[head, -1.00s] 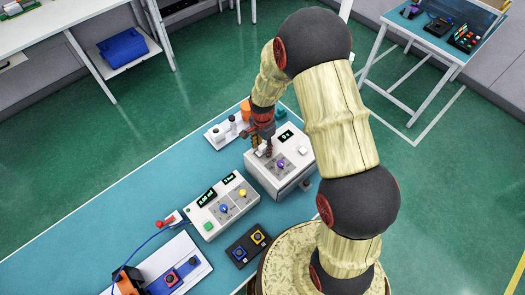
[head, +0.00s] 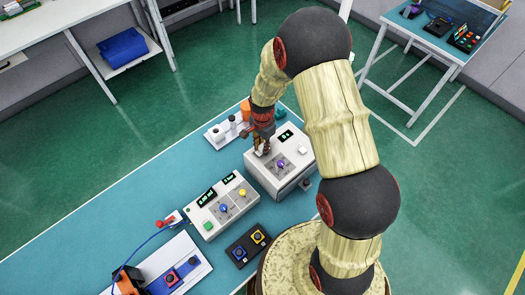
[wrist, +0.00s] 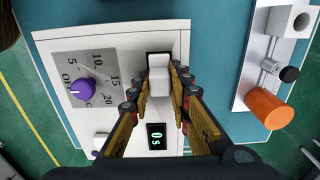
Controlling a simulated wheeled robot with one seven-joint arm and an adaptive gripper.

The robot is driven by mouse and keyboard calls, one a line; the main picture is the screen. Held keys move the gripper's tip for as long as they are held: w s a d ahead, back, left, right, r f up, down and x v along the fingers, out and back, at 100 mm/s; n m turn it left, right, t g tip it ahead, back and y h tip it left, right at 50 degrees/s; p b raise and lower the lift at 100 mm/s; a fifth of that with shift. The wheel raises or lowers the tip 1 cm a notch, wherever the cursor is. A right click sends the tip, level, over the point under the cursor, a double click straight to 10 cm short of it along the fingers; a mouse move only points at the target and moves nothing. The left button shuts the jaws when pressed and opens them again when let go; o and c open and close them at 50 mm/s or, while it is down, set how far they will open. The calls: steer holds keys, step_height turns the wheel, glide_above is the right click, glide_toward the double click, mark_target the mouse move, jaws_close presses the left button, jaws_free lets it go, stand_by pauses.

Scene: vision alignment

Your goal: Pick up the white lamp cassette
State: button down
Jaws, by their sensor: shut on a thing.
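The white lamp cassette (wrist: 158,76) shows in the wrist view as a small white block in a dark slot of a light grey timer box (wrist: 110,40). My gripper (wrist: 161,92) is shut on the cassette, with one finger on each side. The box also shows in the head view (head: 293,152), with my gripper (head: 262,150) over its left part. There the fingers largely hide the cassette. I cannot tell whether the cassette is lifted from the slot.
The box has a purple knob (wrist: 83,89), a display (wrist: 156,137) and a white button (head: 303,151). A white rack with an orange cylinder (wrist: 271,108) stands beside it. A two-display box (head: 222,204) and a dark button panel (head: 248,247) stand nearby on the teal bench.

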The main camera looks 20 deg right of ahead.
stand_by(0.4)
steer(key=shift+r, duration=0.25)
steer(key=r, duration=0.3)
steer(key=shift+d+r, duration=0.2)
steer(key=shift+d, duration=0.2)
steer(key=d+r, duration=0.9)
steer(key=d, duration=0.4)
steer(key=shift+s+d, duration=0.15)
steer(key=shift+s, duration=0.15)
